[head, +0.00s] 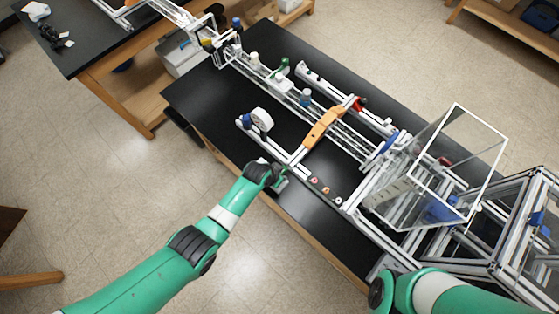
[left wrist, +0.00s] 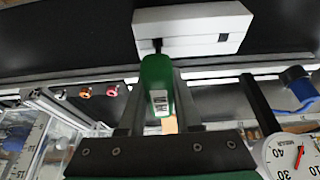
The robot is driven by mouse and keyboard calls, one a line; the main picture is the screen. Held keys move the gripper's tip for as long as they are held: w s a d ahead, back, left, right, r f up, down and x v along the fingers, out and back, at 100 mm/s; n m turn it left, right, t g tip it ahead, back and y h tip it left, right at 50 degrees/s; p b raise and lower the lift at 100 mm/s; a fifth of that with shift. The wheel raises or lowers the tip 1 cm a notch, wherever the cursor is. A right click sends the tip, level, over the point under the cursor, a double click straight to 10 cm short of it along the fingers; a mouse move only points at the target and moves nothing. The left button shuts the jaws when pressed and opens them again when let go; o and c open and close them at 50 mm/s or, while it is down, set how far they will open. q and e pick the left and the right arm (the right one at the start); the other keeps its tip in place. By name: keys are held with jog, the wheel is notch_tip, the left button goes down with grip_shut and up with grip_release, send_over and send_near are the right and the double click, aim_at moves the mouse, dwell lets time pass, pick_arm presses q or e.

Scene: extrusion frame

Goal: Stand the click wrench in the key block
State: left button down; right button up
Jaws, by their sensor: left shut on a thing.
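The click wrench (left wrist: 157,82) has a green handle with a white label, and my left gripper (left wrist: 158,108) is shut on it in the left wrist view. Its thin dark shaft points to the white key block (left wrist: 192,22) and meets a dark opening at the block's edge. I cannot tell whether the tip is inside or only in front of it. A second dark opening shows on the block's face. In the head view my left gripper (head: 279,177) is low at the bench's near edge, and it mostly hides the wrench and block. My right gripper is out of the picture.
Small coloured fittings (head: 315,182) lie along the near rail. A white round gauge (head: 262,118) and an orange bar (head: 322,128) are close by. A clear-walled box (head: 452,165) stands at the right. The black bench top (head: 195,98) is bare at the left.

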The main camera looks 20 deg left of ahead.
pick_arm(q)
jog(key=shift+f+b, duration=0.4)
jog(key=shift+f, duration=0.15)
jog(key=c, duration=0.5)
grip_release()
jog(key=shift+r, duration=0.1)
